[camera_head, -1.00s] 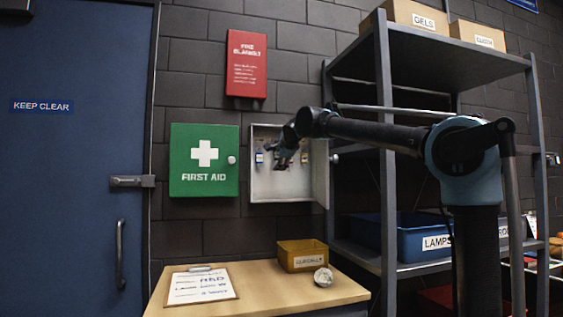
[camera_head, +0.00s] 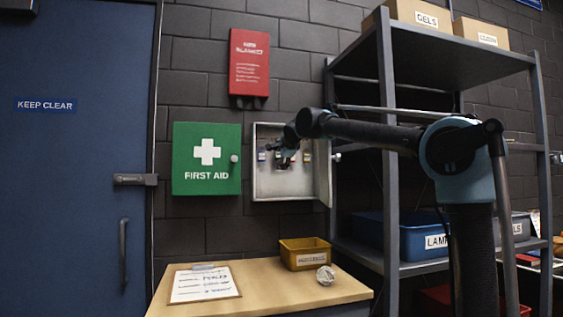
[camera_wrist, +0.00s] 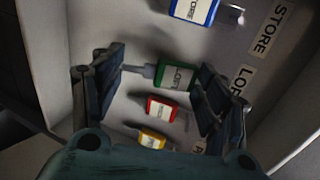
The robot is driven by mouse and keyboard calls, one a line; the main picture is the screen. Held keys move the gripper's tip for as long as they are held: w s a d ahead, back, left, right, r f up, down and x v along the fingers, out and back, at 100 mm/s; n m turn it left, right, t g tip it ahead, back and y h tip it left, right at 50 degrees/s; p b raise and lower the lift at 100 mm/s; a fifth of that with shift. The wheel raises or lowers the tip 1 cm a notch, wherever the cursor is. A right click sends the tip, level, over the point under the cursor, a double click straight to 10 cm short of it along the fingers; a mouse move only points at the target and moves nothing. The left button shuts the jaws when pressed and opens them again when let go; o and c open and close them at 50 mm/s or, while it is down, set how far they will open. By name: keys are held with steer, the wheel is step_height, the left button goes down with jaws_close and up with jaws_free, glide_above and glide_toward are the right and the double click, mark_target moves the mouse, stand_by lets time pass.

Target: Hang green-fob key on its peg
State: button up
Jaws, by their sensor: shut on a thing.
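The green-fob key (camera_wrist: 180,76) has a green fob with a white label and lies between my gripper's fingers in the wrist view. My gripper (camera_wrist: 160,80) is shut on it, close to the back panel of the open grey key cabinet (camera_head: 323,180). In the head view my gripper (camera_head: 286,160) reaches inside the cabinet and hides part of its row. Panel labels reading "STORE" (camera_wrist: 268,28) and "LOF…" (camera_wrist: 243,82) show; the second is partly covered by a finger. I cannot make out the green key's peg clearly.
A blue-fob key (camera_wrist: 194,10) is on one side of the green one; a red-fob key (camera_wrist: 160,109) and a yellow-fob key (camera_wrist: 153,139) are on the other, close by. The cabinet walls are near. A metal shelf (camera_head: 388,150) stands right of the cabinet.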

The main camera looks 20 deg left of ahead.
steer(key=o, duration=1.1)
steer(key=shift+d, duration=0.1)
steer(key=v, duration=1.1)
steer(key=shift+s+d+r, duration=0.1)
steer(key=shift+s, duration=0.2)
